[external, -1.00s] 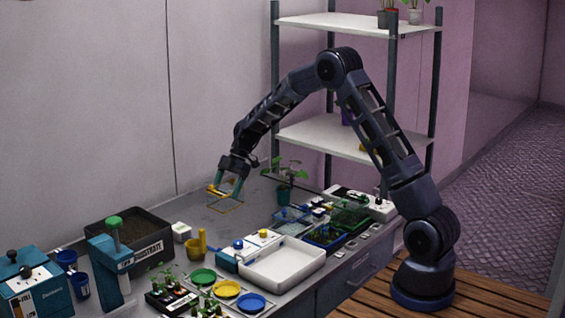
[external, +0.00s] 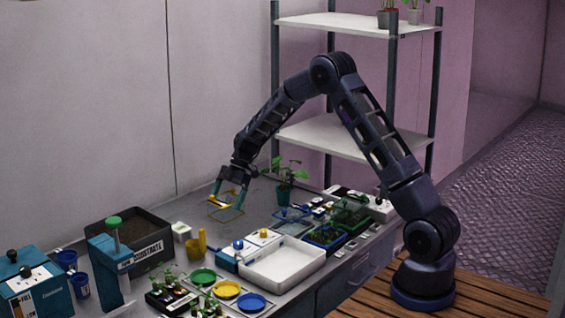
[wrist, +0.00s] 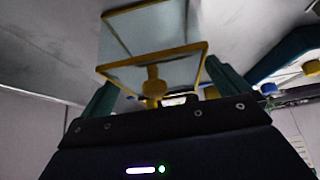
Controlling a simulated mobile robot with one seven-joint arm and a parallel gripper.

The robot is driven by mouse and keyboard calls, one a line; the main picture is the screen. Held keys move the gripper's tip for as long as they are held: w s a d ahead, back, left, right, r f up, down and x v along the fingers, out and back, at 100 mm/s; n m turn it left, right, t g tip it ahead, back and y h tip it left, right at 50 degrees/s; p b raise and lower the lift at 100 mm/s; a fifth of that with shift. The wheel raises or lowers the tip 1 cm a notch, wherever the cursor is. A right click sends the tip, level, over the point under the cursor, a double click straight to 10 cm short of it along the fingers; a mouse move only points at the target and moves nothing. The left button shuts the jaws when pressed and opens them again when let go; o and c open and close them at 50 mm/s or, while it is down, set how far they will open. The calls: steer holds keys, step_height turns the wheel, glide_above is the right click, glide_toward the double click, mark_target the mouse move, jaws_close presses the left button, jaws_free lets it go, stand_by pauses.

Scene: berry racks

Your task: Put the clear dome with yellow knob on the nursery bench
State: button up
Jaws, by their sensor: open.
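The clear dome (external: 226,212) is a see-through box with yellow edges, at the back of the grey nursery bench (external: 258,196). Its lower edge looks at or close to the bench surface; I cannot tell whether it touches. In the wrist view the dome (wrist: 160,70) is in front of my gripper, with its yellow knob (wrist: 153,88) toward the camera between the two teal fingers. My gripper (external: 229,197) points down over the dome, open, with a finger on each side of the knob. Contact between fingers and knob is not clear.
A potted plant (external: 285,190) stands to the right of the dome. A white tray (external: 283,279), a yellow cup (external: 198,246) and a dark soil bin (external: 95,237) are nearer the front. A metal shelf rack (external: 389,110) stands behind. Bare bench surrounds the dome.

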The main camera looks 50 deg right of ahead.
steer(key=v, duration=1.2)
steer(key=s+a+r+m+t+h, duration=0.15)
steer(key=s+r+m, duration=0.25)
steer(key=s+r, duration=0.65)
steer(key=s+a+r+m+h, duration=0.15)
steer(key=s+r+m, duration=0.25)
steer(key=s+r, duration=0.65)
steer(key=s+f+m+t+h, duration=0.1)
steer(key=s+m, duration=0.4)
steer(key=s, duration=1)
steer(key=s+d+f+m+t+h, duration=0.1)
steer(key=s+m, duration=0.4)
steer(key=s, duration=1.1)
steer(key=shift+d+f+t+h, duration=0.35)
steer(key=shift+f+t+h, duration=0.2)
steer(key=shift+f+h, duration=0.25)
